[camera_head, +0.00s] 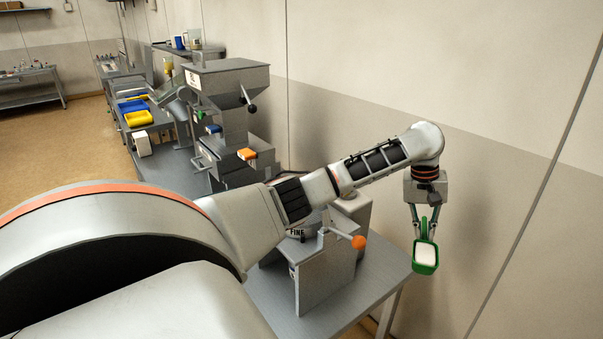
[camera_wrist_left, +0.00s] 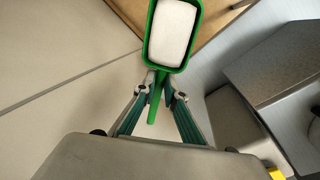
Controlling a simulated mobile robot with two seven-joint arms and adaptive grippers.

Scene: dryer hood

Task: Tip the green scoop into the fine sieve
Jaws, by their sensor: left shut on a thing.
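The green scoop (camera_head: 426,269) hangs from my left gripper (camera_head: 425,226), off the right end of the table and beside the wall. My left gripper is shut on its handle. White material (camera_head: 425,255) fills the scoop's bowl, and the bowl looks level. In the left wrist view the scoop (camera_wrist_left: 150,37) is at the top, with its handle between the fingertips (camera_wrist_left: 160,88). The sieve labelled FINE (camera_head: 328,278) stands on the table, left of and apart from the scoop. My left arm hides its upper back part. My right gripper is not in view.
An orange knob (camera_head: 359,242) sticks out at the sieve's side. The grey table (camera_head: 390,275) has bare room right of the sieve. A taller grey machine (camera_head: 228,80) with a black-knobbed lever stands farther back. Blue and yellow bins (camera_head: 138,118) sit beyond it.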

